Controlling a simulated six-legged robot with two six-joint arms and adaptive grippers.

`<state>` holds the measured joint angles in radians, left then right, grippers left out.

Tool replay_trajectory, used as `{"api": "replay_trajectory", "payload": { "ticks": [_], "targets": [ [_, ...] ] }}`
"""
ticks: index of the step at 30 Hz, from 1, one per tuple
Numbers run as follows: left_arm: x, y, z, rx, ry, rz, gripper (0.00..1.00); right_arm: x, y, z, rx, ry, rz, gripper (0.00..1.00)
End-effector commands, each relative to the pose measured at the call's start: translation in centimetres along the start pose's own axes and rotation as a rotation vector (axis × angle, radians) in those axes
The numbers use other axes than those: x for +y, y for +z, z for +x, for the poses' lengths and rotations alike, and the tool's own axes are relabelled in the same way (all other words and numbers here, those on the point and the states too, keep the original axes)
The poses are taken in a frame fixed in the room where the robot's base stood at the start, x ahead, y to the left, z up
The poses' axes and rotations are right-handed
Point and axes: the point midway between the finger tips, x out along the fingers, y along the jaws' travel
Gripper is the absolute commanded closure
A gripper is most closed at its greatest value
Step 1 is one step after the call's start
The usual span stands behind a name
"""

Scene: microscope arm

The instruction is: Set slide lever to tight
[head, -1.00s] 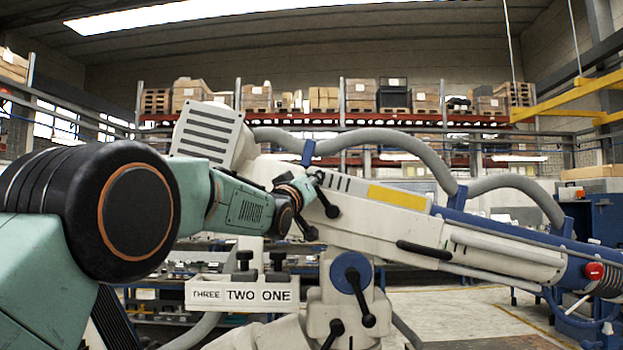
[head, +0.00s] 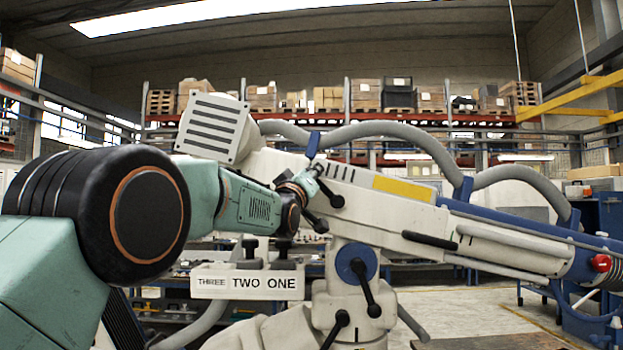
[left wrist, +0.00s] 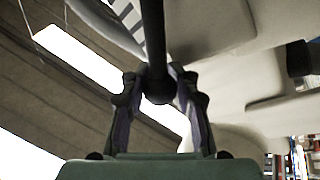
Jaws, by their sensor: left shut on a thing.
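The large white jointed microscope arm (head: 400,220) fills the middle and right of the head view. My left arm reaches in from the left, and its gripper (head: 318,170) is at the upper joint of that arm. In the left wrist view a black lever (left wrist: 153,35) with a rounded end comes down between the two fingers of my left gripper (left wrist: 160,72), which is shut on it. In the head view black levers show beside the gripper (head: 331,195) and on the blue hub below (head: 362,285). My right gripper is not in view.
A label holder reading THREE TWO ONE (head: 247,282) stands below my left forearm. Grey hoses (head: 390,135) arch above the white arm, and a slotted white box (head: 212,127) sits behind my forearm. Shelves with boxes (head: 345,95) line the far wall.

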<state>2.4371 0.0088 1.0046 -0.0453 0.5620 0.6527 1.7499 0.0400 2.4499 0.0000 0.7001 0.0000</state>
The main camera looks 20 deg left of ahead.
Motion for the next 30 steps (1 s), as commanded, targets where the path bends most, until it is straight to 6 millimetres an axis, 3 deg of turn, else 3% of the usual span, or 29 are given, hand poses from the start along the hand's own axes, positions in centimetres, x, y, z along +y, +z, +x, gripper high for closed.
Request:
{"api": "replay_trajectory", "payload": {
  "ticks": [6, 7, 16, 30],
  "targets": [
    [-0.12, 0.32, -0.06, -0.006, -0.003, -0.002, 1.00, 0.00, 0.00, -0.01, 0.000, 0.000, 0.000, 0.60],
    [-0.13, 0.33, -0.06, -0.006, -0.003, -0.002, 0.72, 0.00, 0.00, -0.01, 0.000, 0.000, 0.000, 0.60],
    [-0.10, 0.17, -0.02, -0.004, -0.002, -0.002, 0.46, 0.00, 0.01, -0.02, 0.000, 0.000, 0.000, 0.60],
    [-0.09, 0.16, -0.01, -0.004, -0.002, -0.001, 0.46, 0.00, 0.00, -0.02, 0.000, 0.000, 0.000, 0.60]
  ]
}}
